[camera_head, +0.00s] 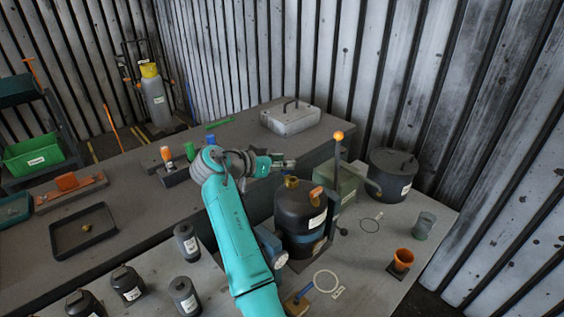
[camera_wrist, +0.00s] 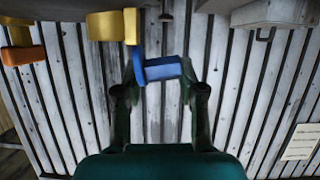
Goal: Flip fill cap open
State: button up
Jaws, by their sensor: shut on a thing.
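A black tank (camera_head: 303,218) stands on the near bench, with a brass neck (camera_head: 292,182) and an orange piece (camera_head: 317,196) on top. My gripper (camera_head: 284,161) is just above and behind the neck. In the upside-down wrist view, my gripper (camera_wrist: 160,88) is shut on a blue piece, apparently the fill cap (camera_wrist: 161,69). One end of it meets a yellow post (camera_wrist: 131,26) beside the yellow neck (camera_wrist: 106,26). The cap's main part is clear of the neck's body. The orange piece also shows there (camera_wrist: 22,55). In the head view the cap is not distinct.
A lever with an orange knob (camera_head: 338,135) rises close to the right of my gripper. A grey case (camera_head: 290,118) sits on the rear bench near the corrugated wall.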

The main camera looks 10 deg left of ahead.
jog(key=shift+w+a+f+n+g+h, duration=0.15)
jog(key=shift+a+f+n+g+h, duration=0.15)
jog(key=shift+n, duration=0.3)
jog(key=shift+w+a+f+n+g+h, duration=0.1)
jog(key=shift+w+f+n+g+h, duration=0.1)
jog(key=shift+n+h, duration=0.3)
jog(key=o, duration=1)
jog(key=shift+a, duration=0.1)
jog(key=v, duration=1.2)
jog(key=shift+r, duration=0.1)
jog(key=shift+s, duration=0.1)
